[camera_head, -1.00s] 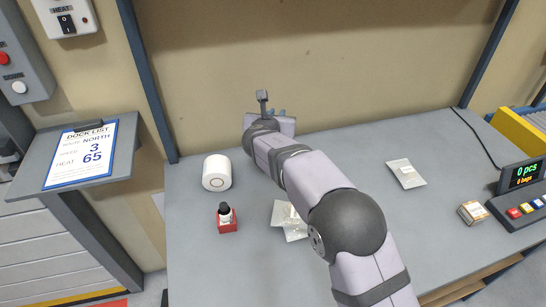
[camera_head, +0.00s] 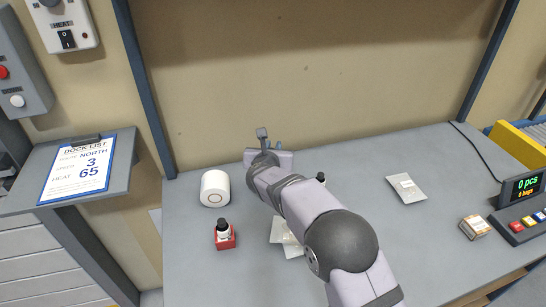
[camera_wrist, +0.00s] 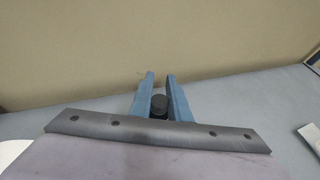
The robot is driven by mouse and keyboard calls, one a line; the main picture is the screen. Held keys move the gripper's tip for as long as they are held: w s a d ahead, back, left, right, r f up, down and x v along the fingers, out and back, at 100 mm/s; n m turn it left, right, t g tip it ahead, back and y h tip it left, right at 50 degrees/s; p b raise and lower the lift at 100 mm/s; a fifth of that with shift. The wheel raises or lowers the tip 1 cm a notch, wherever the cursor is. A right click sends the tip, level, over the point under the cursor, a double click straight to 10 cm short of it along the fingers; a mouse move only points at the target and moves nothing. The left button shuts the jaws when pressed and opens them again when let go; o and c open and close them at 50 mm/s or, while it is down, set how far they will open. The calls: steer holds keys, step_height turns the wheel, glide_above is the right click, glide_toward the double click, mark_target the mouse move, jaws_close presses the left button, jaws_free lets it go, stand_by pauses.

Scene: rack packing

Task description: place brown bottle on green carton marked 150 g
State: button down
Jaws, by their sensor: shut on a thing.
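My gripper (camera_head: 278,147) is over the back of the table, near the rear wall, mostly hidden by my own arm in the head view. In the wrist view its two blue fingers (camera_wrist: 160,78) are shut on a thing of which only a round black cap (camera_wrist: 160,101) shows. The body of the held thing is hidden, so its brown colour cannot be seen. A small black cap (camera_head: 320,176) peeks out behind my arm; what it belongs to is hidden. No green carton or 150 g mark is visible.
A white roll (camera_head: 214,188) stands at the left. Pale packets (camera_head: 284,233) lie partly under my arm, another packet (camera_head: 406,188) lies right. A small box (camera_head: 475,227) is near the counter display (camera_head: 522,184).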

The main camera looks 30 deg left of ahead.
steer(key=shift+f, duration=1.85)
steer(key=shift+f+b, duration=0.2)
steer(key=shift+b, duration=0.15)
steer(key=c, duration=1.7)
jaws_free()
steer(key=shift+o, duration=0.2)
steer(key=shift+r, duration=0.25)
steer(key=b+v, duration=0.2)
steer(key=v, duration=1)
steer(key=shift+b, duration=0.4)
steer(key=shift+d+f, duration=0.1)
